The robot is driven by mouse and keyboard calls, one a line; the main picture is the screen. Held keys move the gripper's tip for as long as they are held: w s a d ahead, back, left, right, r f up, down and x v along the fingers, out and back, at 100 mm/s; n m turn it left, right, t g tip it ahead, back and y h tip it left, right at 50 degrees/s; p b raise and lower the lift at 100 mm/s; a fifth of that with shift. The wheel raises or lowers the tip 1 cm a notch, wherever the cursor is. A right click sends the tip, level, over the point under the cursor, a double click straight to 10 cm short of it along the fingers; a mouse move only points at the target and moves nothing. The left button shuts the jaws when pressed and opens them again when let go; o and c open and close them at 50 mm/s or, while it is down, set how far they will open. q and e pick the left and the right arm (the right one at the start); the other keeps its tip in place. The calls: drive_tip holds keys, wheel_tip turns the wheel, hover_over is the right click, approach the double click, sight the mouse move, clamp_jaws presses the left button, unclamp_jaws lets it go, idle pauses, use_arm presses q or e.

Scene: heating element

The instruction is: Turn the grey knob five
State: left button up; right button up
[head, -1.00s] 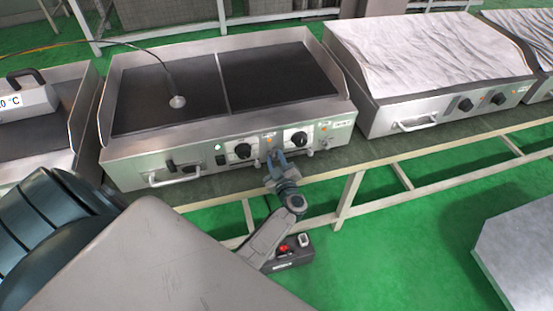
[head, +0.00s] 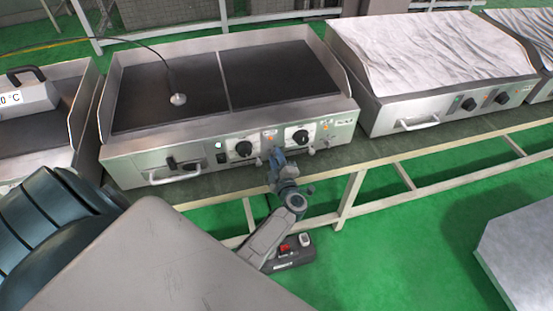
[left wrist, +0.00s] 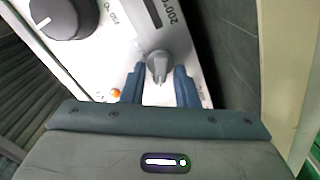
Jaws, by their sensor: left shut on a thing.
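The small grey knob (left wrist: 158,66) shows in the left wrist view on the silver front panel, between my two blue fingers. My left gripper (left wrist: 159,82) is shut on it, with one finger on each side. In the head view my left gripper (head: 277,157) is at the front panel of the middle griddle (head: 190,146), low between two black knobs. The grey knob is hidden by the gripper there. My right gripper is not in view.
A left black knob (head: 243,148) and a right black knob (head: 300,137) flank the gripper closely. A large dark knob also shows in the left wrist view (left wrist: 62,14). A metal handle (head: 174,176) sticks out at left. Other griddles stand on both sides.

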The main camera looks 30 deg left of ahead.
use_arm(q)
drive_tip(key=shift+f, duration=0.1)
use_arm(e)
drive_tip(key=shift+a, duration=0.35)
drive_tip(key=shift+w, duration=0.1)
